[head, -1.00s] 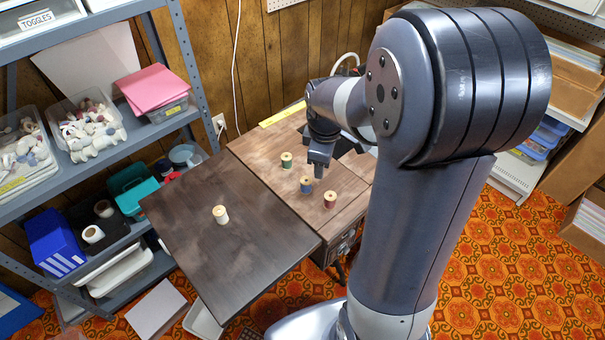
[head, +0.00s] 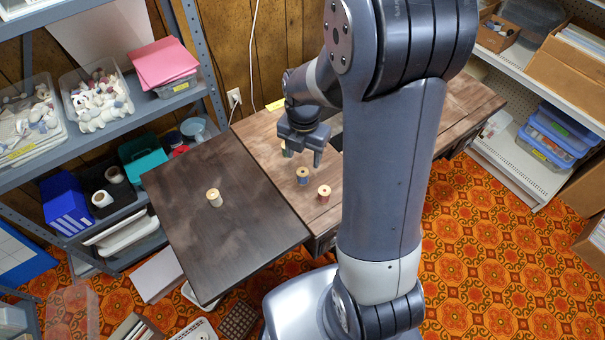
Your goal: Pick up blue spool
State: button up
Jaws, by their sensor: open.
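The blue spool (head: 302,176) stands upright on the brown sewing table (head: 262,133). My gripper (head: 302,155) is open and empty, with its fingers pointing down just behind and above the blue spool. I cannot tell the exact gap between them. A red spool (head: 324,193) stands to the right and nearer than the blue one. A green spool (head: 284,149) is mostly hidden behind my gripper. A cream spool (head: 214,198) stands alone on the dark leaf (head: 225,245) at the left.
My arm hides the middle of the table. A grey shelf (head: 190,95) with bins stands at the left. White shelving (head: 520,165) with blue-lidded boxes (head: 560,137) stands at the right. The dark leaf is clear around the cream spool.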

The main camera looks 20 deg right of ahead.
aim_at(303, 173)
jog(key=shift+a+f, duration=0.1)
jog(key=shift+f, duration=3.85)
jog(key=shift+c, duration=0.4)
jog(key=c, duration=0.9)
jog(key=shift+c, duration=0.2)
notch_tip(303, 173, up, 10)
